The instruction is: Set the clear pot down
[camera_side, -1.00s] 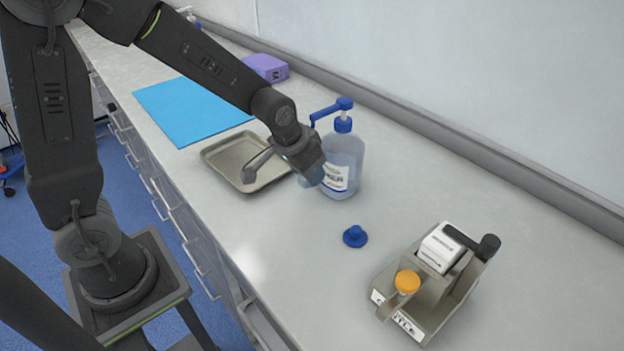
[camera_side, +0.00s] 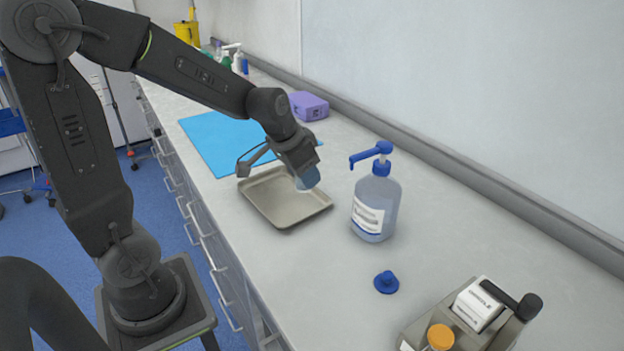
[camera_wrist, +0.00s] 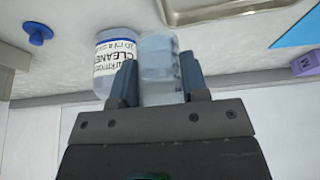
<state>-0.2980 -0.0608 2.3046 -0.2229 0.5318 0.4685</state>
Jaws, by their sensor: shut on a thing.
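The clear pot (camera_wrist: 160,58) is see-through with a faint blue tint. My gripper (camera_wrist: 158,75) is shut on it, one blue-grey finger on each side. In the side view my gripper (camera_side: 304,178) points down at the tray's right back edge, with the pot mostly hidden by it. The gap between pot and surface below cannot be told.
A shallow metal tray (camera_side: 252,186) lies beside a blue mat (camera_side: 205,140). A pump bottle (camera_side: 377,200) with a blue top stands right of my gripper. A blue knobbed lid (camera_side: 386,282) and a metal device (camera_side: 470,325) are nearer. Bench between tray and lid is clear.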

